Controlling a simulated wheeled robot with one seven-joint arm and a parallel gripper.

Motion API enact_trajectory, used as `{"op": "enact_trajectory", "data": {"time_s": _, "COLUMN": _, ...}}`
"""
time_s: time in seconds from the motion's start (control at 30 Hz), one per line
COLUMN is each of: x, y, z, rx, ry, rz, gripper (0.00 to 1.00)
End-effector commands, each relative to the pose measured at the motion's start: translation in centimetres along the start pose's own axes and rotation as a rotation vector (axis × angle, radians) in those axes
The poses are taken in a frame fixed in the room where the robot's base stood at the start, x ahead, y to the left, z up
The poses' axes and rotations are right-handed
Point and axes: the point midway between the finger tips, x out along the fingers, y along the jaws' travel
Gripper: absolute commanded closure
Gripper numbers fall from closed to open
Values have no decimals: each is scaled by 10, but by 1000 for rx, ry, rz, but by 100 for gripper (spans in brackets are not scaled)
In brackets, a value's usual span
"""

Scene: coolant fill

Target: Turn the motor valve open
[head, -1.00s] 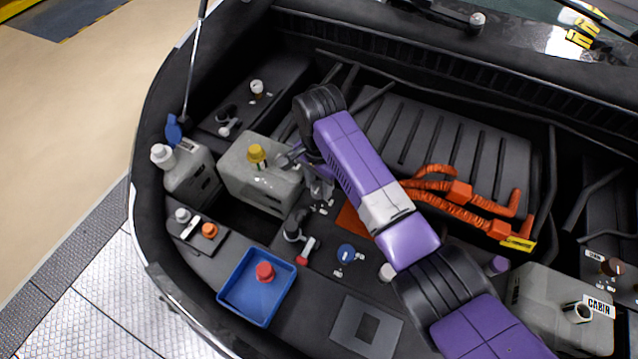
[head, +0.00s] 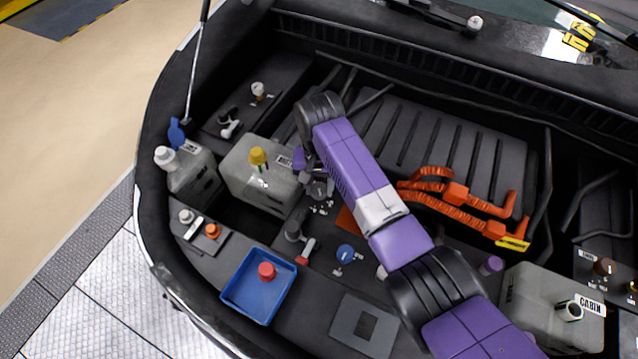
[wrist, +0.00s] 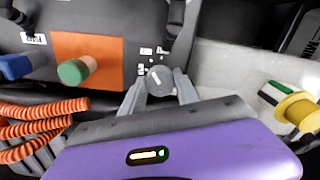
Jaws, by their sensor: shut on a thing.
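A dark grey round knob (wrist: 160,82) with a white pointer line sits between my fingertips in the wrist view; I take it to be the motor valve. Small white marks beside it are too small to read. My gripper (wrist: 158,90) is shut on the knob, one finger on each side. In the head view my gripper (head: 318,188) is low, just right of the grey tank with the yellow cap, and my wrist largely hides the knob there.
The grey tank (head: 245,185) with a yellow cap (head: 258,156) stands close left of my gripper. A green-topped knob on an orange plate (wrist: 98,47) is nearby. Orange cables (head: 440,205) run to the right. A blue tray (head: 245,296) holding a red cap (head: 267,271) lies in front.

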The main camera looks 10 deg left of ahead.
Motion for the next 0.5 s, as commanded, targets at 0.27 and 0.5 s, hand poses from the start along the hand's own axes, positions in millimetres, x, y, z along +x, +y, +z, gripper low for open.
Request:
{"op": "enact_trajectory", "data": {"time_s": 0.27, "x": -2, "y": 0, "z": 0, "rx": -260, "ry": 1, "rz": -1, "gripper": 100}}
{"op": "enact_trajectory", "data": {"time_s": 0.5, "x": -2, "y": 0, "z": -1, "rx": -488, "ry": 2, "rz": -1, "gripper": 100}}
